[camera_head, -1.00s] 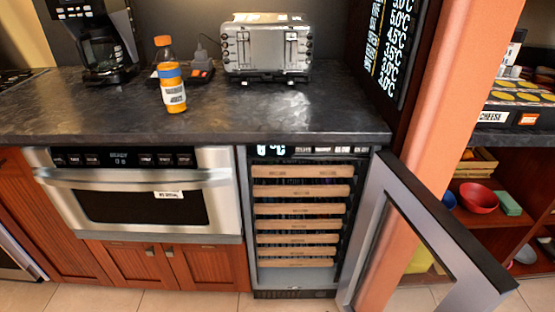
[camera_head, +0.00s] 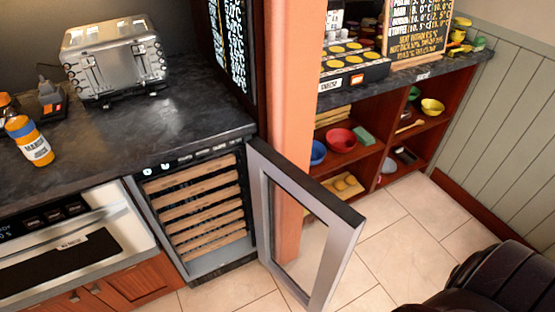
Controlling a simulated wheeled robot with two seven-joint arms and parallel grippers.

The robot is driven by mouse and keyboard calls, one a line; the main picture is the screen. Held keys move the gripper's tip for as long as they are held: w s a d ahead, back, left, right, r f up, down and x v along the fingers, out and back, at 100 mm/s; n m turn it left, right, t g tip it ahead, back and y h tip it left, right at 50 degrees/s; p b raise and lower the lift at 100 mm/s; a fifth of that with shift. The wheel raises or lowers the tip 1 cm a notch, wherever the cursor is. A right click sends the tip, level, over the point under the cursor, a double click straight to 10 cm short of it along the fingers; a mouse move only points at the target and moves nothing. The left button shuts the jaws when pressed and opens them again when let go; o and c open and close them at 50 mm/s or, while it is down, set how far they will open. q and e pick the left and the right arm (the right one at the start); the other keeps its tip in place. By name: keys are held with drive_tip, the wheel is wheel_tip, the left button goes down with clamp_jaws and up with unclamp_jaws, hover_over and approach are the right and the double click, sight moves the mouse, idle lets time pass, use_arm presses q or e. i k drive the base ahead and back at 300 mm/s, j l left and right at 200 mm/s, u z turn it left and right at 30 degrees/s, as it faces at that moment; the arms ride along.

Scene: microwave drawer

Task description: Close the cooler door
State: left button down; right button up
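The cooler (camera_head: 202,209) is built in under the dark counter in the camera_head view, with several wooden shelves showing inside. Its door (camera_head: 338,263) stands wide open. The door is a grey metal frame with a dark top edge around a clear pane, hinged on the cooler's right side. It sticks out toward me and to the right over the floor. Neither gripper can be made out. A dark, rounded shape at the bottom right corner may be part of my own arm; no fingers show on it.
A steel oven (camera_head: 75,245) is left of the cooler. A toaster (camera_head: 113,60) and an orange bottle (camera_head: 29,140) stand on the counter (camera_head: 165,128). An orange pillar (camera_head: 290,110) rises behind the door. Open shelves (camera_head: 378,160) stand beyond. Tiled floor (camera_head: 415,240) right of the door is clear.

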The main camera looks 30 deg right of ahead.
sight(265, 164)
drive_tip(key=k+l+u, duration=0.15)
drive_tip(key=l, duration=0.3)
drive_tip(key=k+l+u, duration=0.15)
drive_tip(key=k+l, duration=0.15)
drive_tip(key=k+l+u, duration=0.15)
drive_tip(key=l, duration=0.35)
drive_tip(key=i+l+u, duration=0.1)
drive_tip(key=l+u, duration=0.15)
drive_tip(key=l, duration=0.55)
drive_tip(key=l+u, duration=0.25)
drive_tip(key=l, duration=0.5)
drive_tip(key=k+l, duration=0.25)
